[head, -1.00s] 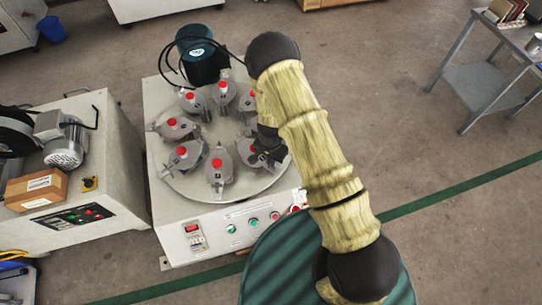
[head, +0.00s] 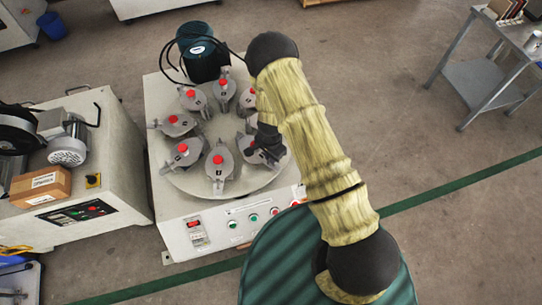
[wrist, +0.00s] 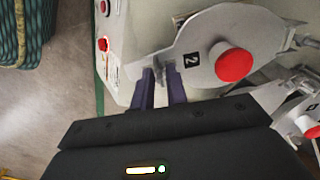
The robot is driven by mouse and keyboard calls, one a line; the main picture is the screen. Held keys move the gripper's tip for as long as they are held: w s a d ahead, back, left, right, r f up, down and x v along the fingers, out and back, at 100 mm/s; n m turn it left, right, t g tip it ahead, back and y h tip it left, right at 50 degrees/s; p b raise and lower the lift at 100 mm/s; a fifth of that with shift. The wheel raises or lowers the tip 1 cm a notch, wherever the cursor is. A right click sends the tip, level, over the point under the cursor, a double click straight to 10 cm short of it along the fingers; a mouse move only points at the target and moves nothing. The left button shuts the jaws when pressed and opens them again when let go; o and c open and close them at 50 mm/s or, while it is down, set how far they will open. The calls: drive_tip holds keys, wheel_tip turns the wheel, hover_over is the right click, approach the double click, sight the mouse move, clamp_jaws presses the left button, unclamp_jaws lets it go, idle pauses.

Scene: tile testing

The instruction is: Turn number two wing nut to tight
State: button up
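The number two wing nut (wrist: 158,70) is a small grey metal piece at the edge of the grey holder (wrist: 210,45) marked "2", in the wrist view. The holder has a round red knob (wrist: 233,64). My gripper (wrist: 160,78) has its two dark purple fingers on either side of the wing nut, with little or no gap showing at the tips. The fingers look shut on it. In the head view, my gripper (head: 266,148) is at the right front of the round turntable (head: 205,190), where my arm partly hides the holder.
Several similar holders with red knobs ring the turntable. A dark green motor (head: 203,55) stands behind it on the white machine (head: 185,235). Another machine with a cardboard box (head: 40,187) is at the left. A grey metal table (head: 490,80) is at the far right.

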drive_tip(key=shift+o, duration=1.1)
wheel_tip(320, 180, up, 17)
drive_tip(key=p, duration=0.4)
drive_tip(key=shift+r, duration=0.15)
drive_tip(key=shift+r, duration=0.1)
